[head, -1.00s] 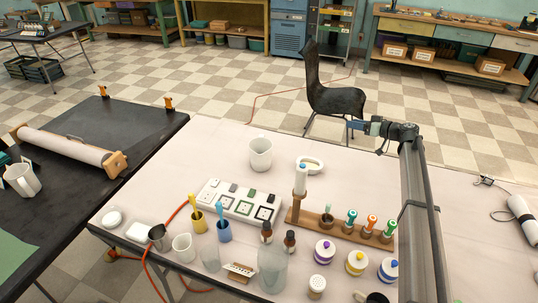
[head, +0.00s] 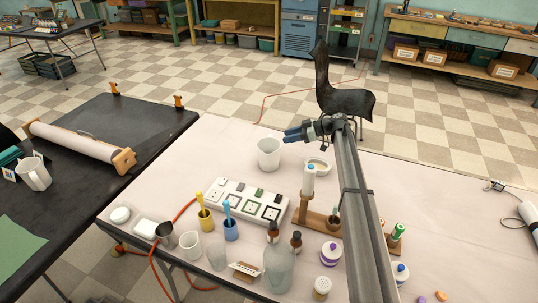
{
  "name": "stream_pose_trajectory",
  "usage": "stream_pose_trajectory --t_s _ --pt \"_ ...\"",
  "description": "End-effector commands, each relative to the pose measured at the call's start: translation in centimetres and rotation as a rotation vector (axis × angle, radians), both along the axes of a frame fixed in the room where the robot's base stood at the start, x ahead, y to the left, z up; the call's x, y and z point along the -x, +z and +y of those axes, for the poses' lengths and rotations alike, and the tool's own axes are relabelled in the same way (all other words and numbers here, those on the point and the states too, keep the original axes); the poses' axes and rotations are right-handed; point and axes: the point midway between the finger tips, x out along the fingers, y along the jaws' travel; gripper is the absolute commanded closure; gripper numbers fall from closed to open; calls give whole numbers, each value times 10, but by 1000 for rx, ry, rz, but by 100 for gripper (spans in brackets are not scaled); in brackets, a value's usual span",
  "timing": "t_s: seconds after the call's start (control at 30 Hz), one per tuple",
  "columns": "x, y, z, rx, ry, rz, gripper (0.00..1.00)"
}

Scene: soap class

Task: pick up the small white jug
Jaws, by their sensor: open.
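A white jug (head: 268,153) stands upright on the pale table (head: 455,215), near its far edge. A smaller white cup-like vessel (head: 190,246) stands at the front left of the same table; I cannot tell whether it has a spout. My gripper (head: 288,135), with blue fingertips, is just right of the far jug's rim, at about rim height in the picture. It is open and holds nothing. The gap in depth between fingers and jug is not clear, and no contact shows.
My arm crosses the right half and hides part of the wooden rack (head: 317,220). A white panel (head: 243,204), bottles and jars crowd the front. Another white jug (head: 33,174) stands on the black table.

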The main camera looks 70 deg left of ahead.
Motion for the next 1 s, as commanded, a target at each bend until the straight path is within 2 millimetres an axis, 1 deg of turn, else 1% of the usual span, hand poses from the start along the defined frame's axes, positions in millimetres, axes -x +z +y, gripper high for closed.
stream_pose_trajectory --t_s 0.03,0.1,0.2,0.47,0.8,1.0 --pt "8 -4 5 1 1 1 57" --pt "17 -9 11 1 1 1 57" --pt "27 -13 17 1 0 0 57" --pt "36 -18 24 0 -1 0 57" --pt "65 -35 47 0 -1 0 57" --pt "69 -37 49 0 -2 0 57"
